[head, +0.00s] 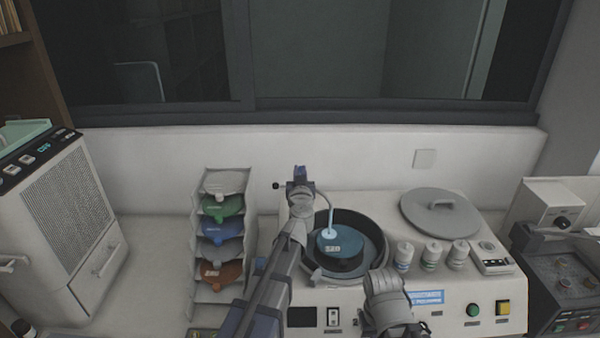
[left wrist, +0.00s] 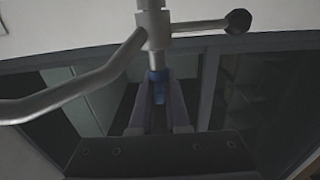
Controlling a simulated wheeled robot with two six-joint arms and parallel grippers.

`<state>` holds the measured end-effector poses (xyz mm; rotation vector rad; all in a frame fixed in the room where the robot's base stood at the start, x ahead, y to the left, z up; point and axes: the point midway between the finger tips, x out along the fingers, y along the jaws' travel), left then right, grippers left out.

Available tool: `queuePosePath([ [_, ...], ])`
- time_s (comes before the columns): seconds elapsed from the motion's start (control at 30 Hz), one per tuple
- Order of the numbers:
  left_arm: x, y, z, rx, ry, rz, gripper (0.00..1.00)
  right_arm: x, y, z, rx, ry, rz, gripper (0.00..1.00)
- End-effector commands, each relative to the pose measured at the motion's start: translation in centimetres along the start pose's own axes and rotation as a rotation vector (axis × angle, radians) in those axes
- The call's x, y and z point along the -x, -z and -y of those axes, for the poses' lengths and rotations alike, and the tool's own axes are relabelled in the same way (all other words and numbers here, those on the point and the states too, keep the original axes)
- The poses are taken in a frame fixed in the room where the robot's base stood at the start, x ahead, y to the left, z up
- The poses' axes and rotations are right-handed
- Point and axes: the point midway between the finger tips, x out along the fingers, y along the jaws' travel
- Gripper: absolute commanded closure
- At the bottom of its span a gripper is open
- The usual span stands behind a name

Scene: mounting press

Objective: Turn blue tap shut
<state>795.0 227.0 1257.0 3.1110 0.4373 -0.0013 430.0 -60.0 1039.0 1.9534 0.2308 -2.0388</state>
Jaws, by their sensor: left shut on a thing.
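The blue tap's handle (left wrist: 158,87) shows between my left gripper's fingers in the left wrist view. Above it in that view are the tap's grey metal body (left wrist: 153,30), a curved spout (left wrist: 75,90) and a side arm with a black knob (left wrist: 238,21). In the head view my left gripper (head: 300,176) is at the top of the tap, behind the grinder bowl's left side. It is shut on the blue handle and hides much of the tap. The thin spout (head: 326,200) curves right, over the bowl. My right gripper's fingers do not show.
The bowl (head: 372,222) holds a blue disc (head: 340,241). A grey lid (head: 440,213), several white bottles (head: 431,254) and panel buttons lie right of it. A rack of coloured trays (head: 192,250) stands close to the left of my left arm. A wall is behind.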

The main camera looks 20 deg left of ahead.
Motion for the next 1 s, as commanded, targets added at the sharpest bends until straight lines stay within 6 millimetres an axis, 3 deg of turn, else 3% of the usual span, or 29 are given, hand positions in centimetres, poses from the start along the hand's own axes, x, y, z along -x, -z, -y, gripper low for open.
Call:
queuePosePath([
  [0.53, 0.05, 0.01, 0.16, 0.0, -0.057, 0.0, 1.0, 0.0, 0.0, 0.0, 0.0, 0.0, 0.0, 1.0],
  [1.0, -0.26, 0.02, 0.36, 0.0, -0.443, -0.001, 1.0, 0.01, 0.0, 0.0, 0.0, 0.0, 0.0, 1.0],
])
